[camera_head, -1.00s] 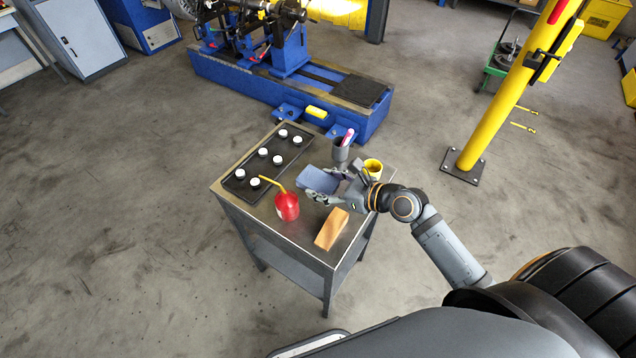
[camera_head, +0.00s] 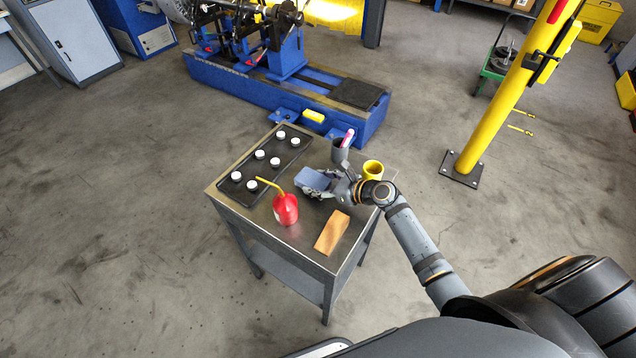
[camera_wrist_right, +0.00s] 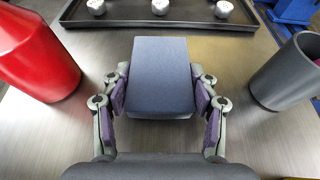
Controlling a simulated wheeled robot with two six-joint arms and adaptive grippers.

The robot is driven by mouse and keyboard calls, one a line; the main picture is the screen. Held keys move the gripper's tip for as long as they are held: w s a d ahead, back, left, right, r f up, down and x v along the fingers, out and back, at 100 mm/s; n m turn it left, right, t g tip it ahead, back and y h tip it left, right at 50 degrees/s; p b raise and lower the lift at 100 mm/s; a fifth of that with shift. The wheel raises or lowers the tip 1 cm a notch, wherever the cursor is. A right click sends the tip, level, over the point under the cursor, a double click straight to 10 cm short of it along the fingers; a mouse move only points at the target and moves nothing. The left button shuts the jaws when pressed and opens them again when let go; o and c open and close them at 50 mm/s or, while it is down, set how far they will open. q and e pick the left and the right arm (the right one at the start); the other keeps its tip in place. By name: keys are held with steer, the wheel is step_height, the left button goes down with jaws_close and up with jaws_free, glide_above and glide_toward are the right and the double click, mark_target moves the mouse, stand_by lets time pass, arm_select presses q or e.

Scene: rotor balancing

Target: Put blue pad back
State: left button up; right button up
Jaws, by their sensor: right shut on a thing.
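The blue pad (camera_head: 313,180) is a flat blue-grey block over the metal table (camera_head: 285,243). It also shows in the right wrist view (camera_wrist_right: 162,78), between the purple-lined fingers. My right gripper (camera_head: 322,184) is shut on the pad from both sides; in the right wrist view the fingers (camera_wrist_right: 160,100) touch its near part. The pad is at or just above the tabletop; I cannot tell whether it touches. My left gripper is not in view.
A red oil can (camera_head: 285,209) stands left of the pad, a grey cup (camera_head: 339,153) and yellow cup (camera_head: 373,170) to its right. A wooden block (camera_head: 332,232) lies in front. A black tray (camera_head: 250,180) with several white-topped pieces lies behind left.

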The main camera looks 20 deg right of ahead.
steer(key=o, duration=1.2)
steer(key=shift+f, duration=0.1)
steer(key=shift+o, duration=0.2)
steer(key=v, duration=1.2)
steer(key=shift+r, duration=0.25)
